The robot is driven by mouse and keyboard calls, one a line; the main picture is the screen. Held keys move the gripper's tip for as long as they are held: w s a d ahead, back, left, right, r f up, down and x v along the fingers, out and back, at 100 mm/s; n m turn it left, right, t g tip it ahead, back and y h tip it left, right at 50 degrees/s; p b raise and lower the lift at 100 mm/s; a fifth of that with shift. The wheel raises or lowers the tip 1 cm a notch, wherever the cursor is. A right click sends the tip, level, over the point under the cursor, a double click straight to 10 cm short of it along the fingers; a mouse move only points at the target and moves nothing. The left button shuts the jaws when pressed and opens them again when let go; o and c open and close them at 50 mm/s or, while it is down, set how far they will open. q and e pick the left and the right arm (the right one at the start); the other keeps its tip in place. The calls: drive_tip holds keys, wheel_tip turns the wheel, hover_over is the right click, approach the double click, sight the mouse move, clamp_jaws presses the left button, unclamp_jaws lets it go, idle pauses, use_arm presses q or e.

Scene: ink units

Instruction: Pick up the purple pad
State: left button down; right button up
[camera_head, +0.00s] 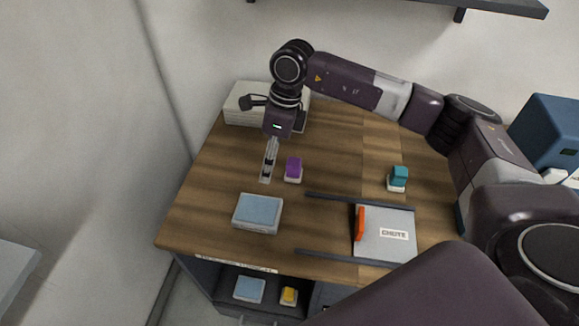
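The purple pad (294,164) is a small purple block on a whitish base. It stands on the wooden table, left of the middle of the view, and nothing hides it. My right arm reaches in from the right, and its gripper (267,165) points down just left of the purple pad. A narrow gap shows between the gripper and the pad in the picture. The fingers are seen nearly edge-on, so I cannot tell whether they are open or shut. My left gripper is not in view.
A light blue-topped box (257,212) lies in front of the gripper. A teal block (399,174) stands to the right. A grey plate (390,247) labelled "CHUTE" with an orange piece (360,223) lies between dark rails (345,197). A white stack (240,104) is at the back left.

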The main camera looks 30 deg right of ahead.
sight(294, 161)
drive_tip(key=d+h, duration=0.1)
drive_tip(key=d, duration=0.4)
drive_tip(key=w+d+h, duration=0.1)
drive_tip(key=d, duration=0.2)
drive_tip(key=shift+r+m+h, duration=0.3)
drive_tip(key=shift+r, duration=0.05)
drive_tip(key=f+p, duration=0.1)
drive_tip(key=f, duration=0.1)
drive_tip(key=f+p, duration=0.1)
drive_tip(key=f, duration=0.1)
drive_tip(key=f+p, duration=0.1)
drive_tip(key=f, duration=0.1)
drive_tip(key=shift+w+a+f, duration=0.1)
drive_tip(key=shift+w+a, duration=0.1)
drive_tip(key=shift+a, duration=0.1)
drive_tip(key=shift+f, duration=0.55)
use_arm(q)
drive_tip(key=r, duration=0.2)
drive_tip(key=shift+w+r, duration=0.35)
use_arm(e)
drive_tip(key=c, duration=1.2)
